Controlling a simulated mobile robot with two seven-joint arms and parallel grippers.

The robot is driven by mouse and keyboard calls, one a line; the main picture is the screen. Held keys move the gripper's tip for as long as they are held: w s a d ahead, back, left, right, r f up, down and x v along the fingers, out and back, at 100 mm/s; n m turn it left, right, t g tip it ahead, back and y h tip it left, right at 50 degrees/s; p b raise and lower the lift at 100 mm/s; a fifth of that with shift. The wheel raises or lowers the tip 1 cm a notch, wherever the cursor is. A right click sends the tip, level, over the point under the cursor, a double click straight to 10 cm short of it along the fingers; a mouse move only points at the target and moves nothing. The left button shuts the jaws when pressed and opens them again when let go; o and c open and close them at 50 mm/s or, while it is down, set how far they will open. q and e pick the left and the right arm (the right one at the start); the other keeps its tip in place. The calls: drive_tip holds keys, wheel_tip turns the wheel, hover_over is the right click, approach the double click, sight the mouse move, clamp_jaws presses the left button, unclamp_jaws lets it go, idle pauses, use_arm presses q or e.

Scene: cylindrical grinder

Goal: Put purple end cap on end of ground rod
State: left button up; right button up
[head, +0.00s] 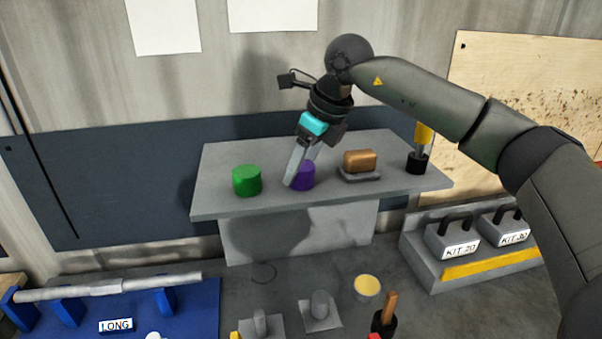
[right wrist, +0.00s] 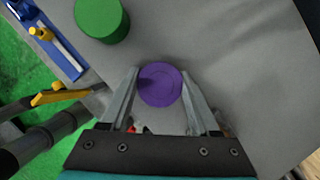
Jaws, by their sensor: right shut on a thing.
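The purple end cap (head: 303,176) stands on the grey shelf (head: 225,208) in the head view. My right gripper (head: 296,182) reaches down to it from above, its fingers on the cap's sides. In the right wrist view the purple cap (right wrist: 160,85) sits between the two fingertips (right wrist: 160,80), and the gripper is shut on it. The ground rod (head: 110,287) lies level across blue supports on a blue base marked LONG, at the lower left. My left gripper is not in view.
A green cap (head: 247,181) stands left of the purple one. A brown block on a grey holder (head: 360,163) and a yellow-and-black tool (head: 419,150) stand to the right. Below are a yellow-topped cup (head: 367,287), grey pieces, and KIT weights (head: 453,239).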

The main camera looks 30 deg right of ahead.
drive_tip(key=shift+c, duration=0.7)
